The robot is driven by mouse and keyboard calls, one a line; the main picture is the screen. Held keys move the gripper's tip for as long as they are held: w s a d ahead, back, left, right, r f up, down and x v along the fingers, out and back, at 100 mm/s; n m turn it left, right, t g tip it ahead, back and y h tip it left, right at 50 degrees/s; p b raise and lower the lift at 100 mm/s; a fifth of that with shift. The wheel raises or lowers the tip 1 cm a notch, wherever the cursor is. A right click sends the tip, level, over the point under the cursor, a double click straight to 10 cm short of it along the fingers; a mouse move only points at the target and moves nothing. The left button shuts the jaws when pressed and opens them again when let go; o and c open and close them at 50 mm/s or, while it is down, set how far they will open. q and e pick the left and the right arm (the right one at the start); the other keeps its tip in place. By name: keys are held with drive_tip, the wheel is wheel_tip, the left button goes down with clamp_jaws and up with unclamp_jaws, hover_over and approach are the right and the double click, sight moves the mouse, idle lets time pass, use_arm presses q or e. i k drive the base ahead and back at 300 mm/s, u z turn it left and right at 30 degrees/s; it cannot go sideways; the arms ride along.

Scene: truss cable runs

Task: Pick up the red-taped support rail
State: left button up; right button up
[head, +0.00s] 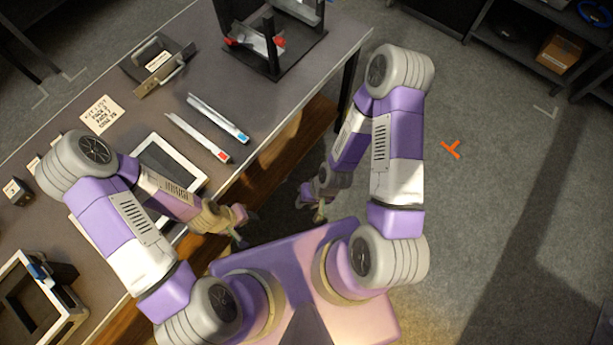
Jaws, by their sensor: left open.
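The red-taped support rail (193,134) is a thin pale rail lying on the grey table, with red tape at its near right end. It lies beside a similar blue-taped rail (215,114), a small gap apart. My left gripper (240,226) is open and empty, near the table's front edge, below and right of the red-taped end and apart from it. My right gripper (312,202) is off the table's front side, far from both rails; its jaws are too small to read clearly.
A black stand (272,62) holding parts with red ends is at the back. A bracket (158,62) and a note card (102,114) lie left of the rails. A white-framed tablet (190,154) lies close below. A frame (22,268) stands at the lower left.

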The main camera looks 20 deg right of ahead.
sight(220, 155)
drive_tip(key=z, duration=1.95)
drive_tip(key=k, duration=0.45)
drive_tip(key=u, duration=0.85)
